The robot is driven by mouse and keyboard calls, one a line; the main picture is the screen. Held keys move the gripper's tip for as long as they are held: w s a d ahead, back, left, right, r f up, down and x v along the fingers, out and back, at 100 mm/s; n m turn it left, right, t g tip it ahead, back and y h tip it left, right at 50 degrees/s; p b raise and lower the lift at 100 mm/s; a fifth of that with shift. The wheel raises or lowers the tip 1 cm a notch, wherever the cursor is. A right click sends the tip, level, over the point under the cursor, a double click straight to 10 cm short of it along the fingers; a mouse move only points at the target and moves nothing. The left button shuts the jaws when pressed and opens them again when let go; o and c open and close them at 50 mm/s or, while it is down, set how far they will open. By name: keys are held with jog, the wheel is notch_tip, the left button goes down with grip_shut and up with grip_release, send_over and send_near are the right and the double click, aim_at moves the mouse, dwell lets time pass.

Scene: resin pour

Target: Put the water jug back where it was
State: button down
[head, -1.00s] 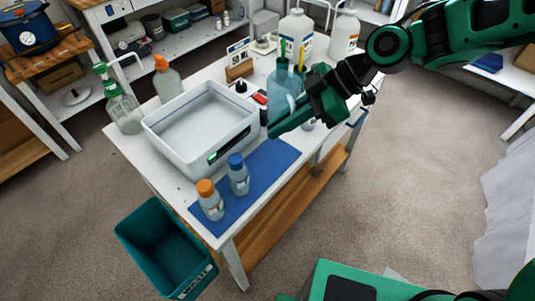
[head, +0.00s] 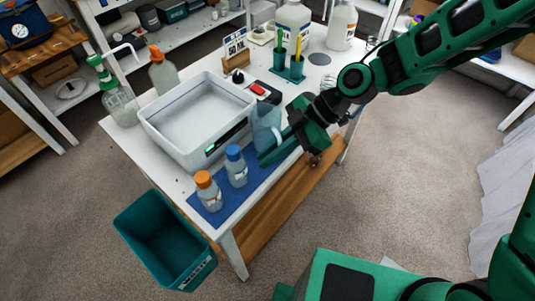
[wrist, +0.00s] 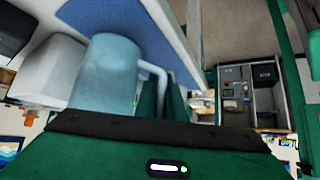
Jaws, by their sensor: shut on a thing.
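The water jug (head: 265,122), translucent blue with a side handle, is at the right of the white tub, by the far right end of the blue mat (head: 258,178). It looks upright; I cannot tell whether it touches the mat or hangs just above. My gripper (head: 280,148) is shut on the jug at its handle side, from the right. In the wrist view the jug (wrist: 108,72) and its handle (wrist: 158,85) show just beyond the gripper; the fingers partly hide the handle. A grey round spot (head: 319,59) lies bare on the table's far right.
The white tub (head: 160,140) stands left of the jug. Orange-capped (head: 208,192) and blue-capped (head: 236,167) bottles stand on the mat's near part. A teal pen holder (head: 288,66) and large white bottles (head: 293,25) stand behind. A teal waste bin (head: 165,240) is on the floor.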

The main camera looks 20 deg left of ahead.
jog(key=shift+f, duration=0.75)
jog(key=c, duration=1.8)
grip_release()
jog(key=shift+c, duration=0.2)
